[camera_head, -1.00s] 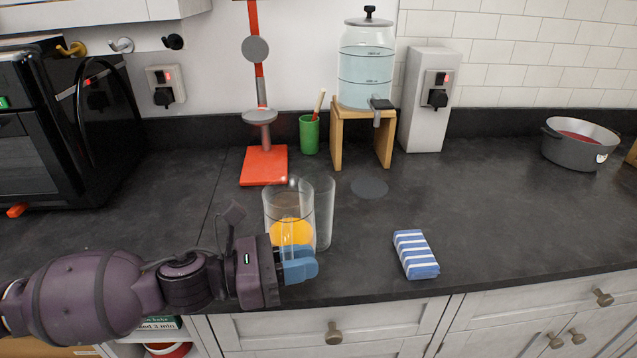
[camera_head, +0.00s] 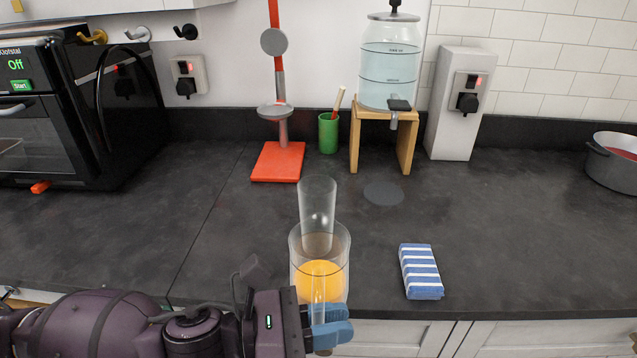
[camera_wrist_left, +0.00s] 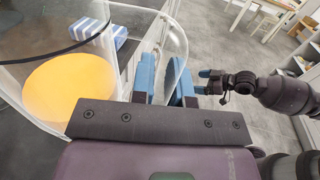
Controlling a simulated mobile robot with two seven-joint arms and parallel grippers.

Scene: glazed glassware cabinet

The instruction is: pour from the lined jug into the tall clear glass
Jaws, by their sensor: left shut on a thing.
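The lined jug (camera_head: 340,247) is clear, with a dark line round it and orange liquid inside. It looks upright at the counter's front edge, its lower part overlapping that edge in the head view. It also shows large at the left of the left wrist view (camera_wrist_left: 75,87). My left gripper (camera_head: 330,330) is shut on the jug's clear handle (camera_wrist_left: 178,32). The tall clear glass (camera_head: 317,192) stands on the counter just behind the jug, which partly covers it, and looks empty. My right gripper (camera_wrist_left: 203,81) shows small in the wrist view, away from both; its opening is unclear.
A blue-and-white striped cloth bundle (camera_head: 421,271) lies right of the jug. Behind are a red stand (camera_head: 278,162), a green cup (camera_head: 328,134) and a water dispenser (camera_head: 390,65) on a wooden stand (camera_head: 405,145). The dark counter (camera_head: 520,230) is clear at right.

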